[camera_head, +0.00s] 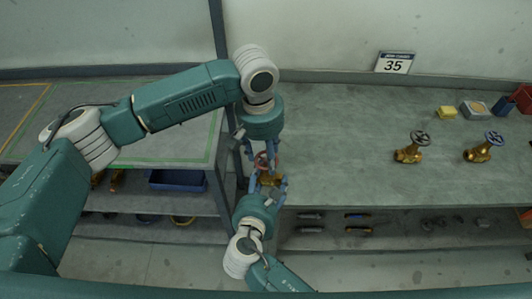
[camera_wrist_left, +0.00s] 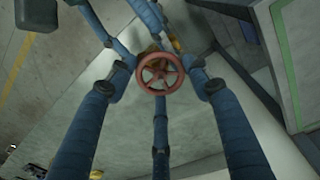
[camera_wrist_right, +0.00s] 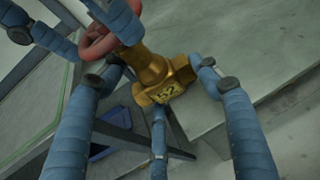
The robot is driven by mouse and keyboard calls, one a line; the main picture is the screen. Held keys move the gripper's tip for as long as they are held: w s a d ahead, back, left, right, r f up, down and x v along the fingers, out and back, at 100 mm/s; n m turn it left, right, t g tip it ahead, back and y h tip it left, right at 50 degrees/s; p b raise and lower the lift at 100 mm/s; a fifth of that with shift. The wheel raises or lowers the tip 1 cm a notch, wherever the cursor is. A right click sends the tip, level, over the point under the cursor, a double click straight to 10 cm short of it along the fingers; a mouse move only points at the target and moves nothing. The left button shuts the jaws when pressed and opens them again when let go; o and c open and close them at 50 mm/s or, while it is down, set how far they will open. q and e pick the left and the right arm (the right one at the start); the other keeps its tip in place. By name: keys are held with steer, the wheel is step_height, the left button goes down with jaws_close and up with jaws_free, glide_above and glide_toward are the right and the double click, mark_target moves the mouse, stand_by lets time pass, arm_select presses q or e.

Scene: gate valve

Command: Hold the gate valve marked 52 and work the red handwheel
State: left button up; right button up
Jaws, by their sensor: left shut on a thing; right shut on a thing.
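The brass gate valve marked 52 (camera_wrist_right: 165,80) is held in the air in front of the bench edge, between my two grippers. My right gripper (camera_wrist_right: 165,95) is shut on its brass body from below; it also shows in the head view (camera_head: 268,190). The red handwheel (camera_wrist_left: 160,74) sits on top of the valve, and it also shows in the right wrist view (camera_wrist_right: 98,38). My left gripper (camera_wrist_left: 160,85) comes down from above with its fingers around the handwheel, shut on it; it also shows in the head view (camera_head: 264,152). Fingers partly hide the valve in the head view.
Two more brass valves, one with a dark wheel (camera_head: 409,150) and one with a bluish wheel (camera_head: 484,148), stand on the right bench (camera_head: 345,140). A yellow block (camera_head: 447,112) and a sign reading 35 (camera_head: 394,63) are behind. A blue bin (camera_head: 177,181) is on the left lower shelf.

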arm_select(q)
steer(key=m, duration=0.5)
steer(key=shift+s+f, duration=0.1)
steer(key=shift+s, duration=0.15)
steer(key=shift+w+a+m, duration=0.1)
steer(key=shift+a+m, duration=0.1)
steer(key=shift+m, duration=1)
steer(key=shift+a, duration=0.1)
steer(key=o, duration=1.1)
steer(key=shift+o, duration=0.2)
steer(key=shift+w, duration=0.1)
steer(key=shift+w, duration=0.1)
